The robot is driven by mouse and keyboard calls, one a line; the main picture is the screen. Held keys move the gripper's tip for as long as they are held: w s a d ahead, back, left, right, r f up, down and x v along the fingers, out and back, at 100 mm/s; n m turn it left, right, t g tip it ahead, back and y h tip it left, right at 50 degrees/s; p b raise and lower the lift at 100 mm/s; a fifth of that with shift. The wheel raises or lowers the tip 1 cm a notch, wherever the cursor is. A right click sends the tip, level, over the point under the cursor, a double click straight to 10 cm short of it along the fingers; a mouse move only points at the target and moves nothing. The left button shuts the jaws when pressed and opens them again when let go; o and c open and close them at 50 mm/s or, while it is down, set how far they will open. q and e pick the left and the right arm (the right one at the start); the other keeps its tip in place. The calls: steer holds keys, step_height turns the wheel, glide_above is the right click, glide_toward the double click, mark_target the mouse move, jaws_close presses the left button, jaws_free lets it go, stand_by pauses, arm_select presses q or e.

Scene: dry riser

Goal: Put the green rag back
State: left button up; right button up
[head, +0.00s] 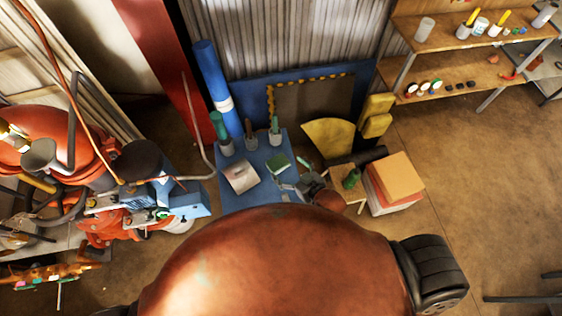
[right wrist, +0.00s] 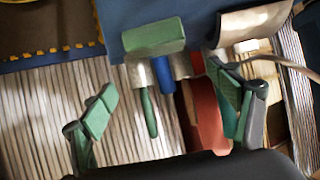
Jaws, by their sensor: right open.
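The green rag (head: 278,163) looks like a folded flat block on the blue table (head: 257,190). In the right wrist view the green rag (right wrist: 155,37) shows beyond and between my fingertips. My right gripper (head: 298,184) is just to the right of and nearer than the rag in the head view. My left gripper is not in view.
Grey cups holding green-handled tools (head: 250,137) stand along the table's back. A pale box (head: 240,176) sits on its left. A tall blue roll (head: 213,85) stands behind. A crate with a green item (head: 351,178) and stacked boxes (head: 395,182) are at the right.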

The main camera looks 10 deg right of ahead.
steer(key=shift+v, duration=1.6)
steer(key=s+d+f+m+g+h, duration=0.1)
steer(key=s+d+m+g+h, duration=0.2)
steer(key=s+d, duration=0.65)
steer(key=s+d+f+m+g+h, duration=0.1)
steer(key=s+d+f+g+h, duration=0.2)
steer(key=s+d, duration=0.65)
step_height(320, 180, down, 31)
steer(key=s+g+b, duration=0.2)
steer(key=g, duration=0.1)
steer(key=s+f+g+y+b, duration=0.1)
steer(key=s+f, duration=1.7)
steer(key=shift+f+n+b, duration=0.3)
steer(key=shift+n, duration=0.1)
